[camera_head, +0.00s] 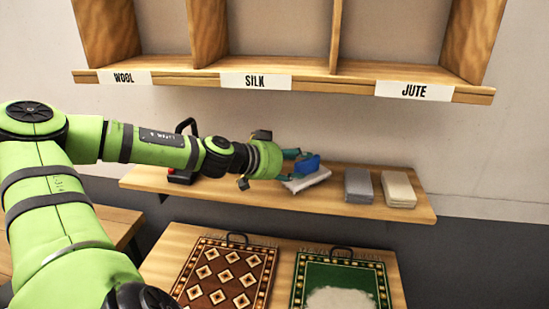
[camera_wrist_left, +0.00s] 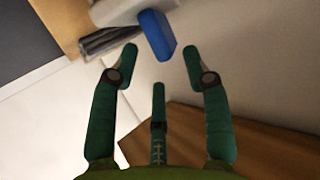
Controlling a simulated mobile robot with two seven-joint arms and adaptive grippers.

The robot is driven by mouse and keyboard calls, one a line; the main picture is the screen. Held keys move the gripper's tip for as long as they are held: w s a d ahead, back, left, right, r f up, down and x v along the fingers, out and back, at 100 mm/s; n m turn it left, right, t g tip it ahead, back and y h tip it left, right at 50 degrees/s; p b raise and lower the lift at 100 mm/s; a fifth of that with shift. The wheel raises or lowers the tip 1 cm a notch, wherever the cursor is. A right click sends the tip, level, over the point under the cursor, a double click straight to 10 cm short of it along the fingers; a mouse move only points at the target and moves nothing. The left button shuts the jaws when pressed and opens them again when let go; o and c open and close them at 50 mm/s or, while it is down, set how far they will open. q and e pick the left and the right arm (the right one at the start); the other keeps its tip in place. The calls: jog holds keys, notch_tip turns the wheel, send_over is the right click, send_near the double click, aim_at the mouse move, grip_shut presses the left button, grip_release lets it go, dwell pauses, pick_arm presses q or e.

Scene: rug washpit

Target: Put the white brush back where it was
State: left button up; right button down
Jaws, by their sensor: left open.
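No thing in view is plainly the white brush. A blue block (camera_head: 308,165) and a pale white-grey piece (camera_head: 306,181) are together on the lower shelf; I cannot tell whether they are one thing or whether either is the brush. My left gripper (camera_head: 291,165) is open beside the blue block and partly covers it. In the left wrist view the blue block (camera_wrist_left: 157,36) lies just beyond and between the open fingertips (camera_wrist_left: 160,52), with a pale body and a grey ribbed piece (camera_wrist_left: 112,41) behind it. The right gripper is out of view.
The lower shelf (camera_head: 420,212) also bears grey (camera_head: 358,185) and beige (camera_head: 398,189) stacks and a red-black thing (camera_head: 182,177). Above, the WOOL, SILK and JUTE bays (camera_head: 290,70) look empty where visible. Below lie a brown rug (camera_head: 225,275) and a green rug (camera_head: 340,270) with a white patch.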

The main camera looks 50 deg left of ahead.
pick_arm(q)
jog(key=b+v, duration=0.2)
jog(key=v, duration=0.5)
jog(key=shift+b, duration=0.3)
jog(key=shift+s, duration=0.1)
